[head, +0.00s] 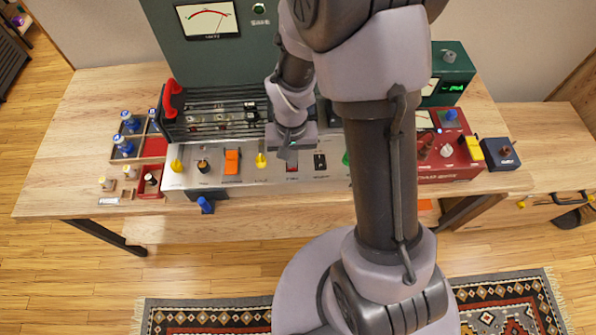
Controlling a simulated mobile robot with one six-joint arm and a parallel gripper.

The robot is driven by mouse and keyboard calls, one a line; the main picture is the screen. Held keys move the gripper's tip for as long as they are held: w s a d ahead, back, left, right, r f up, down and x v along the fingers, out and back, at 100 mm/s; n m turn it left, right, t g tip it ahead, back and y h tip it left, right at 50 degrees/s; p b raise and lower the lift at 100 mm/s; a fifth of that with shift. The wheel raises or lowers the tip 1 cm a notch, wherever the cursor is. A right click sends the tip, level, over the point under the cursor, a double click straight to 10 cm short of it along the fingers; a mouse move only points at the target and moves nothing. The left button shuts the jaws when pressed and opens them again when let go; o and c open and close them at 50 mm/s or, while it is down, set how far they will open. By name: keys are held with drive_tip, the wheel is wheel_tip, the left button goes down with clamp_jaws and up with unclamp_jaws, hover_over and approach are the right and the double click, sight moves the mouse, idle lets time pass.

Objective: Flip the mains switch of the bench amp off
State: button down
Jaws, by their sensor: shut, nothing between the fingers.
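The bench amp has a pale front panel (263,178) with knobs and switches, and stands on the wooden bench. An orange switch (232,161) sits left of centre on the panel. A red switch (292,168) and a black switch (320,161) sit farther right. I cannot read the labels to tell which is the mains switch. My gripper (290,157) is shut and empty, pointing down just above the red switch and partly covering it. I cannot tell whether it touches. My arm hides the right part of the panel.
Yellow knobs (261,160) flank the switches. A red-handled rack (215,112) stands behind the panel. A parts tray (136,148) lies at left. A red unit (452,150) and a dark box (499,154) stand at right.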

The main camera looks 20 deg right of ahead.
drive_tip(key=shift+s+a+f+g, duration=0.15)
drive_tip(key=shift+s+f, duration=0.15)
drive_tip(key=shift+s, duration=0.2)
drive_tip(key=shift+s+d+f+g, duration=0.15)
drive_tip(key=shift+s+f, duration=0.1)
drive_tip(key=shift+s, duration=0.2)
drive_tip(key=shift+w+a, duration=0.1)
drive_tip(key=shift+w, duration=0.15)
drive_tip(key=shift+w+r, duration=0.15)
drive_tip(key=shift+w, duration=0.3)
drive_tip(key=shift+r+p, duration=0.1)
drive_tip(key=shift+p, duration=0.2)
drive_tip(key=r+p, duration=0.1)
drive_tip(key=w+r+p, duration=0.1)
drive_tip(key=shift+r+p, duration=0.3)
drive_tip(key=shift+r, duration=0.1)
wheel_tip(320, 180, up, 12)
drive_tip(key=p, duration=0.5)
drive_tip(key=shift+s, duration=0.15)
